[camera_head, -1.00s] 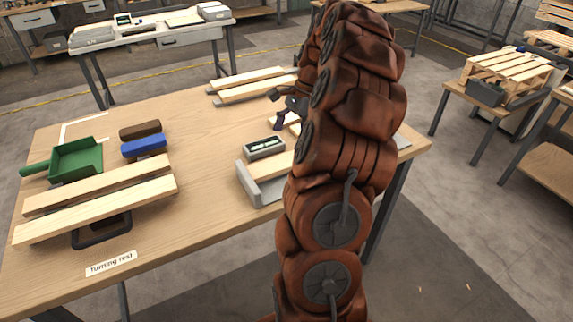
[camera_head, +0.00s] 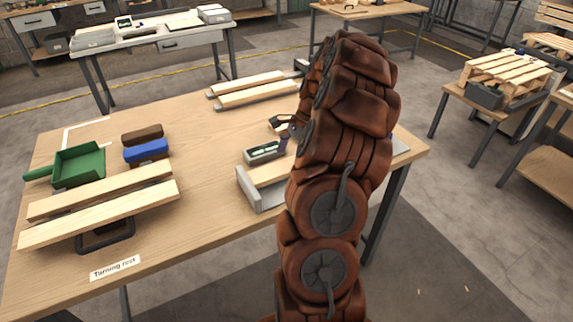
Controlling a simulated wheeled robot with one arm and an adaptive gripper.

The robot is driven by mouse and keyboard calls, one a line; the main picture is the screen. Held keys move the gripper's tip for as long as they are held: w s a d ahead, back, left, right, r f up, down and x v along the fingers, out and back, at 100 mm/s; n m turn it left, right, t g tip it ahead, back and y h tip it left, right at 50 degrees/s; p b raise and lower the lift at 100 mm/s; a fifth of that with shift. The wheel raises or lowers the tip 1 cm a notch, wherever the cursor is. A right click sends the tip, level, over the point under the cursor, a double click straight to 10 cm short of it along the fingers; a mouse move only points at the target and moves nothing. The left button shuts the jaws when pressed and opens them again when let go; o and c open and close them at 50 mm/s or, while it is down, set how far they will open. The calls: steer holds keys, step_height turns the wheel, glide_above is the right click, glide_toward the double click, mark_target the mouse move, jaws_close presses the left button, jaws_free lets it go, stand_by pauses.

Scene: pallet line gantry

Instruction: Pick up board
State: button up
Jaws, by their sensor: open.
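Two pale wooden boards lie side by side on the turning rest at the table's left, the rear board (camera_head: 100,190) and the front board (camera_head: 100,216). Two more boards lie at the back of the table, a rear one (camera_head: 248,83) and a front one (camera_head: 257,95). Another board (camera_head: 268,172) lies in a grey fixture (camera_head: 247,190) near the middle, its right part hidden behind my arm.
A green dustpan (camera_head: 78,164), a blue brush (camera_head: 146,151) and a brown block (camera_head: 142,134) are at the left. The wooden table (camera_head: 205,170) is clear between the rest and fixture.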

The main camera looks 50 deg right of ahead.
steer(key=shift+x, duration=0.8)
steer(key=c, duration=1.4)
steer(key=shift+r, duration=0.1)
steer(key=shift+c, duration=0.2)
steer(key=shift+r, duration=0.1)
